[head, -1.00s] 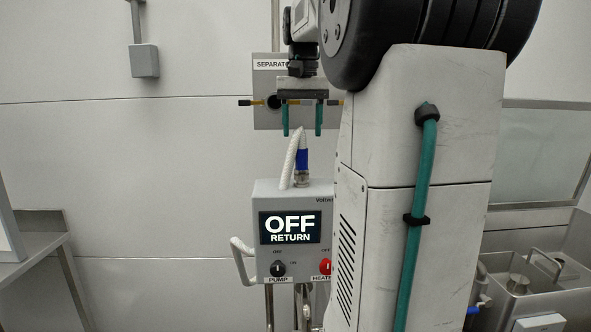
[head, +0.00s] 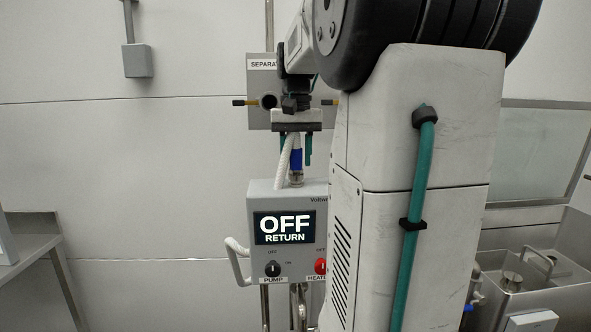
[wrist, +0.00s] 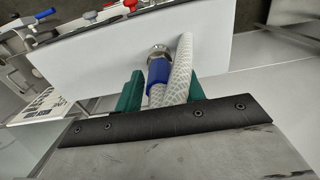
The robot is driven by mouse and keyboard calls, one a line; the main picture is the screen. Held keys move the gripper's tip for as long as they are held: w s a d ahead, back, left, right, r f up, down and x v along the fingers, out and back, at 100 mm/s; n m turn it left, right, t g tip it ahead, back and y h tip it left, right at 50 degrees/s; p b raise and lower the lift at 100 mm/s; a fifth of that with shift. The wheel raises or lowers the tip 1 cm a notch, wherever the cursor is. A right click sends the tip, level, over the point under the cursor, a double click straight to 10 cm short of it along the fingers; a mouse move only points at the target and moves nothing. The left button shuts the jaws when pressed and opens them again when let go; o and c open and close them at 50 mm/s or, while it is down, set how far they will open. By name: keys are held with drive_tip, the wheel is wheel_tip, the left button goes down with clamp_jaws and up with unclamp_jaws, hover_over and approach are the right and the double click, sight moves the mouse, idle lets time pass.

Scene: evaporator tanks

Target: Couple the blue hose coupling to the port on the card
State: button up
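The blue hose coupling (head: 296,160) stands upright on a metal fitting on top of the grey control box (head: 262,200), whose screen reads OFF RETURN. A white braided hose (head: 283,163) loops beside it. In the wrist view the blue coupling (wrist: 158,74) and the hose (wrist: 180,75) lie between my green fingers. My gripper (head: 296,150) is open and has come down over the coupling, with gaps left at the sides. The separator panel (head: 260,92) behind has a dark round port (head: 268,101); its label is partly hidden. A small printed sheet (wrist: 42,106) is too blurred to read.
The box has a black pump knob (head: 272,269) and a red heater knob (head: 320,266). A metal table (head: 30,240) is at the left and a steel tank (head: 545,295) at the lower right. My arm hides the middle right.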

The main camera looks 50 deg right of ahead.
clamp_jaws()
drive_tip(key=shift+r, duration=2.25)
